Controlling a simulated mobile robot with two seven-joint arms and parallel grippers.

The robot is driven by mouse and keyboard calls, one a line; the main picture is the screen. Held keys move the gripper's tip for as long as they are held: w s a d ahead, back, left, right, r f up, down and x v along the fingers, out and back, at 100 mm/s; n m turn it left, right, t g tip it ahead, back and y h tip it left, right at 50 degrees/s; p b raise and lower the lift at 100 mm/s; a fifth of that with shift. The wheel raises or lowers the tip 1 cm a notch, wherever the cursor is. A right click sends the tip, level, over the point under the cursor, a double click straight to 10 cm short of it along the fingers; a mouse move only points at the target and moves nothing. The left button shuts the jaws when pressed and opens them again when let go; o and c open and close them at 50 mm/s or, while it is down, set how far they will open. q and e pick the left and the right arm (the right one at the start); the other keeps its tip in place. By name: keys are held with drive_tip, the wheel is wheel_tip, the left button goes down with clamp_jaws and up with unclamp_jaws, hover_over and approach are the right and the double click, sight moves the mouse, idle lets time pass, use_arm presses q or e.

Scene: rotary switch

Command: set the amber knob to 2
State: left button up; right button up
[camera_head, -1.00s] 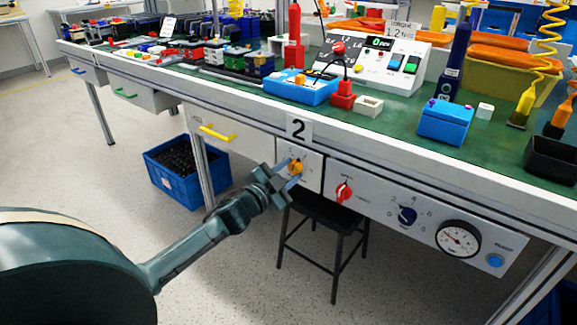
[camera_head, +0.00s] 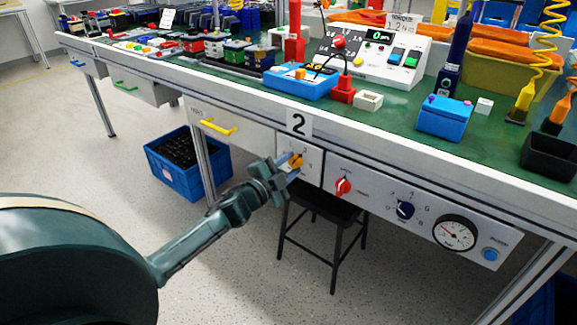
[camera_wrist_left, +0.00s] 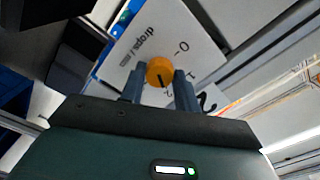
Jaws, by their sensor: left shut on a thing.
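The amber knob (camera_head: 296,160) sits on a small white panel under the bench edge. In the left wrist view the amber knob (camera_wrist_left: 160,71) is between the two grey fingers of my left gripper (camera_wrist_left: 160,84). My left gripper also shows in the head view (camera_head: 288,167), where it partly hides the panel. It is shut on the knob. In the wrist view a dark pointer line on the knob points toward the bottom of the picture, close to a small numeral that looks like 2. The numerals 0 and 1 are printed to its right. My right gripper is not in view.
To the right are a red knob (camera_head: 343,187), a dark blue knob (camera_head: 405,209), a round gauge (camera_head: 454,233) and a blue button (camera_head: 490,255). A yellow-handled drawer (camera_head: 222,128) is at the left. A black stool (camera_head: 322,206) stands below.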

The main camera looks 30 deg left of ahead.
sight(293, 163)
use_arm(q)
drive_tip(key=o, duration=1)
drive_tip(key=shift+c, duration=0.2)
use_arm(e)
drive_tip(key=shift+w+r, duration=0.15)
use_arm(q)
drive_tip(key=s+p, duration=0.1)
drive_tip(key=s, duration=0.3)
drive_tip(key=shift+a, duration=0.1)
drive_tip(key=s+p, duration=0.2)
drive_tip(key=s, duration=0.7)
drive_tip(key=shift+a, duration=0.4)
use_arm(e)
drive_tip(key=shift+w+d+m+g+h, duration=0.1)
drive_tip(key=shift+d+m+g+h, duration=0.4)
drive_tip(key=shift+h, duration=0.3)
use_arm(q)
drive_tip(key=shift+s, duration=0.1)
